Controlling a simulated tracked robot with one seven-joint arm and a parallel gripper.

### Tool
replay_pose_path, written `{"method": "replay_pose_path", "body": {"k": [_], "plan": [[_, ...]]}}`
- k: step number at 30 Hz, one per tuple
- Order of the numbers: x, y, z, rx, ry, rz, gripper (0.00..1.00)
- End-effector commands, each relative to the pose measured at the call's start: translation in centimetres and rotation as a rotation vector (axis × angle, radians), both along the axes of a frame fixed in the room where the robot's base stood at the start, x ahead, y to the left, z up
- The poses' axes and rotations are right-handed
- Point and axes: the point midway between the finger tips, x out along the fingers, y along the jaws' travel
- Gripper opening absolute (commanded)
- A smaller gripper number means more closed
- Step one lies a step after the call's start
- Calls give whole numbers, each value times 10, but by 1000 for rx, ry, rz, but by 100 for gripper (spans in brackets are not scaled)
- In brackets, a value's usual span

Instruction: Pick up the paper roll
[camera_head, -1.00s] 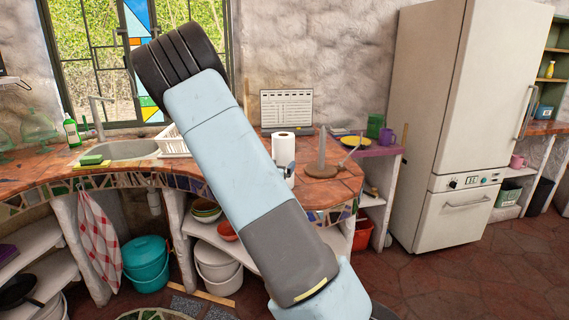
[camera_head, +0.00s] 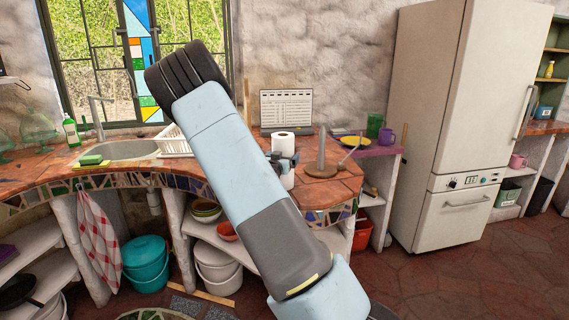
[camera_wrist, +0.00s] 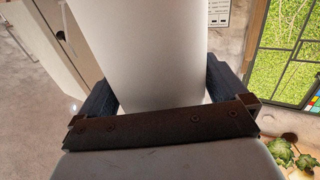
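The white paper roll (camera_head: 283,143) stands upright on the tiled counter, near its right end. My gripper (camera_head: 283,159) is low at the roll, its dark fingers crossing the view in front of the roll's lower part. In the wrist view the roll (camera_wrist: 150,50) fills the space between the two fingers of my gripper (camera_wrist: 163,92). The fingers sit wide apart at the ends of the gripper's bar, one on each side of the roll. I see no clear squeeze on it. The roll's lower end is partly hidden.
A round brown stand with an upright post (camera_head: 321,165) is close on the right of the roll. A calendar (camera_head: 286,109) stands behind. A yellow plate (camera_head: 354,141), green cup (camera_head: 374,126) and purple mug (camera_head: 387,136) are further right. A white dish rack (camera_head: 173,147) is left.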

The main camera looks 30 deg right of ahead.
Motion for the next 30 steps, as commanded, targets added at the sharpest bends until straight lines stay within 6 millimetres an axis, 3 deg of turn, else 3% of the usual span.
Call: {"method": "replay_pose_path", "body": {"k": [13,23,30], "plan": [[0,0,0,0,0,0,57],[0,-1,5,0,-1,-1,57],[-2,0,36,2,-4,-1,57]]}}
